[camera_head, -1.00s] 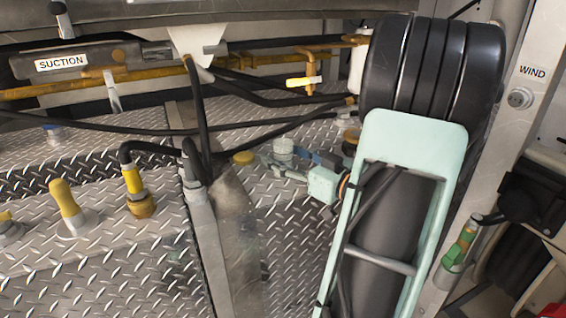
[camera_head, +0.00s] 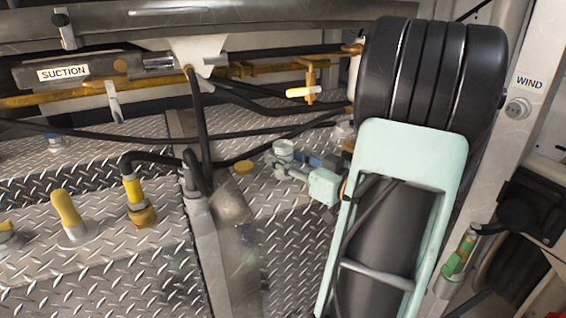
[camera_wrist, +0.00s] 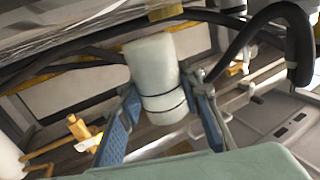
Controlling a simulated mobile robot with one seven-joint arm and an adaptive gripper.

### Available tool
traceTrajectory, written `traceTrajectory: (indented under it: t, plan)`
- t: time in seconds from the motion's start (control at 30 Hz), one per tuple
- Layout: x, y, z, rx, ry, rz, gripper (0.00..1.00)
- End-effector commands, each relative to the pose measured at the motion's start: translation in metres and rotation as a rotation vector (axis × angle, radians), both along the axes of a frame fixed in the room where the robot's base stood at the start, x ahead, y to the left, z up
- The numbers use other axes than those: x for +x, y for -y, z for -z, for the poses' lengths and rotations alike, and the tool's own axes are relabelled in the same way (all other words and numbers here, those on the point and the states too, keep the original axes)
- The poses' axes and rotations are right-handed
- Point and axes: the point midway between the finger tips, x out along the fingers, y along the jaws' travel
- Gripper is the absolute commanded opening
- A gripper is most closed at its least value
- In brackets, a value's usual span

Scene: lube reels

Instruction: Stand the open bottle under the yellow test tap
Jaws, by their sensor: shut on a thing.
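The yellow test tap (camera_head: 310,75), with a pale handle, hangs from the yellow pipe in the upper middle of the head view. In the wrist view the tap (camera_wrist: 76,126) is at lower left. My gripper (camera_head: 296,164) is shut on a small whitish bottle (camera_head: 284,149), below and slightly left of the tap in the head view. In the wrist view, where the scene appears upside down, the bottle (camera_wrist: 155,65) is pale, with dark bands, between blue finger pads. Its mouth is not clearly visible.
A yellow cap (camera_head: 243,167) is on the diamond-plate deck (camera_head: 285,225) left of the bottle. Black hoses (camera_head: 230,137) cross behind it. A big black reel (camera_head: 430,75) stands at right. Yellow-topped fittings (camera_head: 66,207) stand at left.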

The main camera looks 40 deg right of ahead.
Motion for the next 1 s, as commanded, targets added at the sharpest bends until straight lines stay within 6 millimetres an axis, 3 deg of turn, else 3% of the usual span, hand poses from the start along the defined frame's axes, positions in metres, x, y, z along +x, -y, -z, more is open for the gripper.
traceTrajectory:
  t: [0.3,0.6,0.8,1.0]
  plan:
    - [-0.05,-0.011,-0.076,-0.007,0.003,0.003,0.11]
    - [-0.114,-0.026,-0.1,-0.002,0.001,0.003,0.11]
    - [-0.133,-0.031,-0.107,-0.001,0.001,0.0,0.11]
    - [-0.137,-0.032,-0.108,0.0,0.001,0.0,0.11]
